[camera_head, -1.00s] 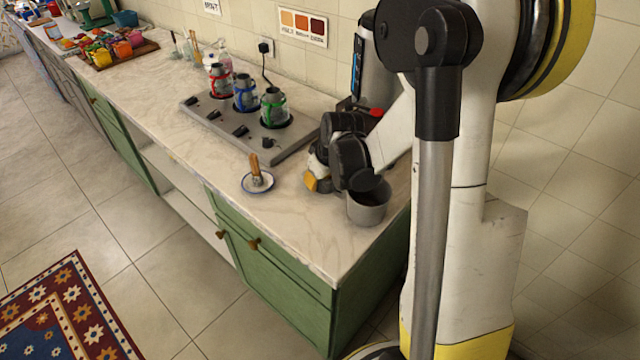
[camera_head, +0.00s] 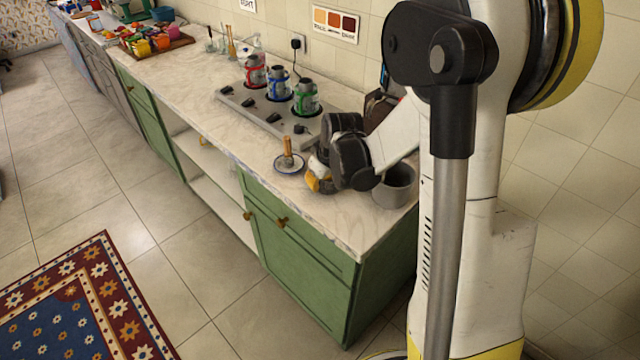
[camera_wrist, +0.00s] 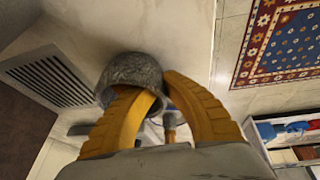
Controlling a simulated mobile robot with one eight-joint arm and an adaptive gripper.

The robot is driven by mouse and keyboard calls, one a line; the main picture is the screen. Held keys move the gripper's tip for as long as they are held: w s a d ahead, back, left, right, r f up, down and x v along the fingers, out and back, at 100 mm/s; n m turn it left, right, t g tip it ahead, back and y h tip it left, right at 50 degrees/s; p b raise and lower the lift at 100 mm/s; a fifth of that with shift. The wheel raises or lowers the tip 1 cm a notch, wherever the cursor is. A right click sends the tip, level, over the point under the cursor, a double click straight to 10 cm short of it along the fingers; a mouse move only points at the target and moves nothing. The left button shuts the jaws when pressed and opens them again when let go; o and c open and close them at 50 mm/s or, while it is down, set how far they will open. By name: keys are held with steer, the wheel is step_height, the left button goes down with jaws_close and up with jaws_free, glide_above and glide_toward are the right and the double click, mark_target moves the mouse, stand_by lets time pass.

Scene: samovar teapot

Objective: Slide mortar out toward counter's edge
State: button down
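The mortar (camera_head: 394,187), a grey stone-like cup, stands upright near the counter's right end, partly hidden by my arm. It also shows in the wrist view (camera_wrist: 130,72), just beyond my yellow fingers. My gripper (camera_head: 317,182) is low over the counter, between the mortar and a small dish. In the wrist view my fingers (camera_wrist: 162,84) curve inward with their tips close together. The left finger crosses the mortar's mouth and the right one passes beside its wall. I cannot tell whether they touch it or how far they are closed.
A grey stove (camera_head: 262,117) with several pots is behind. Bare marble counter (camera_head: 335,220) lies in front, along the front edge above the green cabinet (camera_head: 300,265).

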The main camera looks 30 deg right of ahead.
steer(key=c, duration=1.5)
jaws_free()
steer(key=shift+c, duration=0.2)
steer(key=v, duration=1.2)
steer(key=s+a+r+m+t, duration=0.1)
steer(key=s+a+r, duration=0.1)
steer(key=s+a, duration=0.3)
steer(key=s+a+r+m+t, duration=0.1)
steer(key=s+a, duration=0.4)
steer(key=s, duration=0.6)
steer(key=shift+s+a+r+m, duration=0.35)
steer(key=shift+r+m, duration=0.25)
steer(key=shift+r, duration=0.1)
